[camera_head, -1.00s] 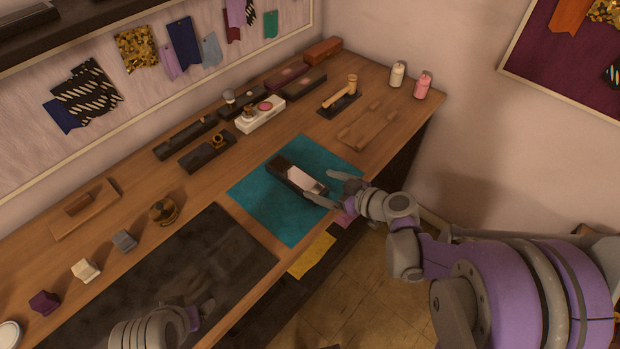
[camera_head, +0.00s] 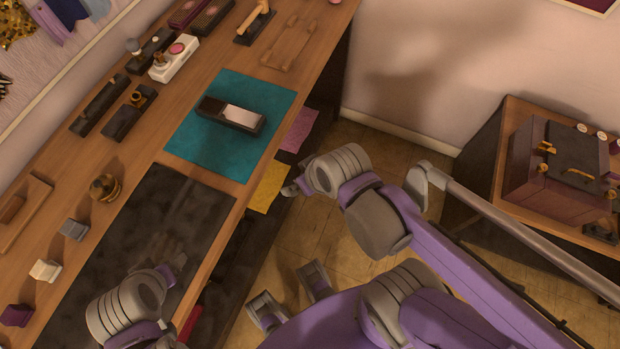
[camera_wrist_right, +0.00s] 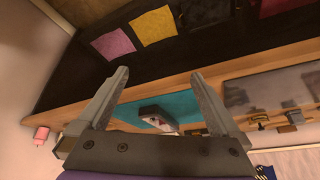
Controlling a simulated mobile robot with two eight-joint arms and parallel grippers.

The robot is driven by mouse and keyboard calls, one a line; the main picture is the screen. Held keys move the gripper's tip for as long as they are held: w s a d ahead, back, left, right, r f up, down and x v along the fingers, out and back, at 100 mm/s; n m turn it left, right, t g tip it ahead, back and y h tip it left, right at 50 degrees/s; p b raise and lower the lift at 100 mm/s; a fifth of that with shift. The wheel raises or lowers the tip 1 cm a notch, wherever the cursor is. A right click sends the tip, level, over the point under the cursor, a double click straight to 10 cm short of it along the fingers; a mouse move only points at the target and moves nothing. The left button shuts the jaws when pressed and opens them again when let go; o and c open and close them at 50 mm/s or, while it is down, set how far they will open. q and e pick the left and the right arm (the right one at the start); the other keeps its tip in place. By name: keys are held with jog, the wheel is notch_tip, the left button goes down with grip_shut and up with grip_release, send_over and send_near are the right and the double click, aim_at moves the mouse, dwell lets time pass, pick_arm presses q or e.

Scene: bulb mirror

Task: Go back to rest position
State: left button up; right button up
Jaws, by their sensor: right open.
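My right gripper (camera_head: 291,187) is off the front edge of the workbench (camera_head: 232,150), beside the yellow cloth, and nothing is between its fingers. In the right wrist view its two fingers (camera_wrist_right: 155,85) stand wide apart. My left gripper (camera_head: 172,272) is low in the head view, over the dark mat; its jaw opening is hard to make out. A black case with a pale panel (camera_head: 232,114) lies on the teal mat (camera_head: 205,145), apart from both grippers. The case also shows in the right wrist view (camera_wrist_right: 158,117).
The dark mat (camera_head: 140,235) shows no loose objects. Small blocks and a brass piece (camera_head: 104,187) line the bench's left part. Yellow (camera_head: 270,187) and pink (camera_head: 298,130) cloths hang at its front.

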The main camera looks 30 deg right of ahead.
jog(key=shift+s+d+m+h, duration=0.3)
jog(key=shift+s+d+h, duration=0.15)
jog(key=shift+s, duration=0.25)
pick_arm(q)
jog(key=shift+r, duration=0.15)
pick_arm(e)
jog(key=shift+r, duration=0.2)
pick_arm(q)
jog(key=r+p, duration=0.1)
jog(key=w+r+p, duration=0.1)
jog(key=r+p, duration=0.1)
jog(key=shift+r, duration=0.15)
pick_arm(e)
jog(key=r, duration=0.1)
jog(key=w+r, duration=0.1)
jog(key=r, duration=0.1)
jog(key=shift+r, duration=0.15)
pick_arm(q)
jog(key=shift+s, duration=0.1)
pick_arm(e)
jog(key=shift+s, duration=0.1)
